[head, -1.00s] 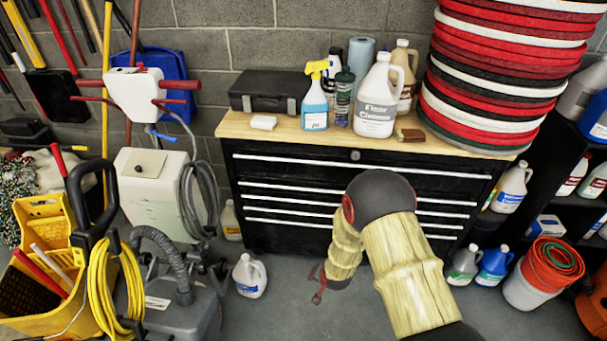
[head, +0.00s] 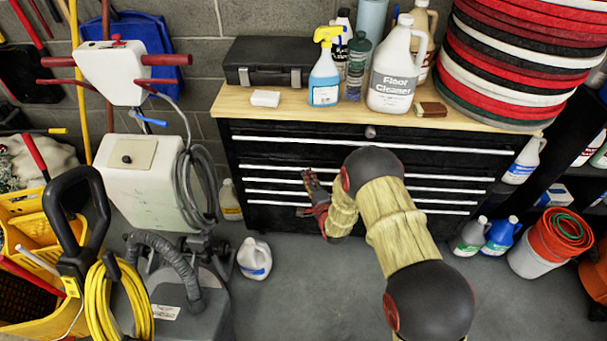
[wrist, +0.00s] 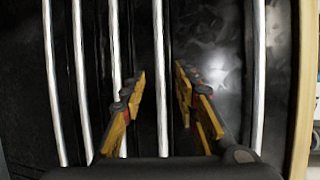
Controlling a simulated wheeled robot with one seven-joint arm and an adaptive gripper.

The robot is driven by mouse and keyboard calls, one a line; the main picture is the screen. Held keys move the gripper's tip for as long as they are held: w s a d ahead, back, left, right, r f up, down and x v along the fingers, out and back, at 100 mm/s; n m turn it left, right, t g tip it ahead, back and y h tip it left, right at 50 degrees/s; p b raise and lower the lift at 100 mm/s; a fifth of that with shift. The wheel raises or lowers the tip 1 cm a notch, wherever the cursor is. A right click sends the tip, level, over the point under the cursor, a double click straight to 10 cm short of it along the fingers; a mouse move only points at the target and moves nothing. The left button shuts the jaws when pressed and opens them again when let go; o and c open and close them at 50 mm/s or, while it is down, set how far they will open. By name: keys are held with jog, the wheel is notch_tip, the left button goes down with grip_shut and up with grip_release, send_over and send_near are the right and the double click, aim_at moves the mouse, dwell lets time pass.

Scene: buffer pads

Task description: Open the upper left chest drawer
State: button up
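The black tool chest (head: 275,215) stands against the wall with wide drawers and long silver handle strips; all drawers look shut. The top drawer (head: 300,152) has one strip (head: 370,144) across its full width, and I see no separate left drawer. My gripper (head: 306,194) is in front of the chest's left half, below the top strip. In the wrist view, where the chest appears turned sideways, my gripper (wrist: 161,72) is open and empty. Its fingers lie on either side of the second strip (wrist: 160,40); contact cannot be told. The top strip (wrist: 257,70) is farther right.
The wooden top (head: 300,116) holds a spray bottle (head: 324,80), a floor cleaner jug (head: 393,75), a black case (head: 268,62) and stacked pads (head: 520,60). A white jug (head: 254,259) stands on the floor at left, near a cleaning machine (head: 150,180).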

jog(key=b+x, duration=0.1)
jog(key=x, duration=0.4)
jog(key=shift+f, duration=0.1)
jog(key=c, duration=0.3)
jog(key=c, duration=0.4)
jog(key=shift+s, duration=0.1)
grip_shut()
